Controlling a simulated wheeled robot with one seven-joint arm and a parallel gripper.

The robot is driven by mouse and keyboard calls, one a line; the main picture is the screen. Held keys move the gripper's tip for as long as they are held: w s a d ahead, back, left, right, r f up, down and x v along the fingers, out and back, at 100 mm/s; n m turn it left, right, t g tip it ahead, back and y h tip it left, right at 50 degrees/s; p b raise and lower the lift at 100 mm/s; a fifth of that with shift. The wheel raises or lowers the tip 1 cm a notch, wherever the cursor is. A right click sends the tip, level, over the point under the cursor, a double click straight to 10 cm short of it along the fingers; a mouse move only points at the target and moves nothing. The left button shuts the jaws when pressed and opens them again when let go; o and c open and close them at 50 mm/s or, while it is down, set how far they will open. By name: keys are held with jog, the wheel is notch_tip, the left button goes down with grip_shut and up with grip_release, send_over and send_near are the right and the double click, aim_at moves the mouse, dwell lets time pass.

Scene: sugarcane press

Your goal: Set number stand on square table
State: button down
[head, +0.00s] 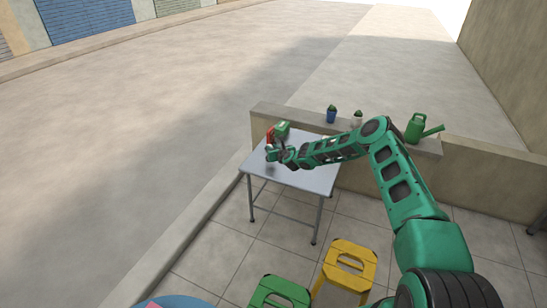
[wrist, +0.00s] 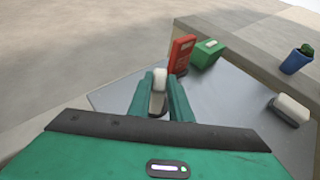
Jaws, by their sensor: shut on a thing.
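The square table (head: 305,178) has a bare grey metal top and thin legs; its top also fills much of the wrist view (wrist: 225,110). My gripper (head: 274,154) is over its far left part. In the wrist view, my gripper (wrist: 160,92) is shut on a small upright white piece with a greyish lower part, which I take to be the number stand (wrist: 159,80). No number shows on the side I see. Its lower end is hidden behind my gripper, so I cannot tell whether it touches the tabletop.
A red upright item (wrist: 181,53) and a green box (wrist: 206,54) stand just beyond my gripper. A white block with a dark base (wrist: 290,110) sits at the table's right. Pots and a watering can (head: 416,128) line the low wall. Yellow (head: 349,262) and green (head: 280,293) stools stand in front.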

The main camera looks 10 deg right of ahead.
jog(key=shift+f, duration=2)
jog(key=c, duration=1.6)
grip_release()
jog(key=shift+s, duration=0.15)
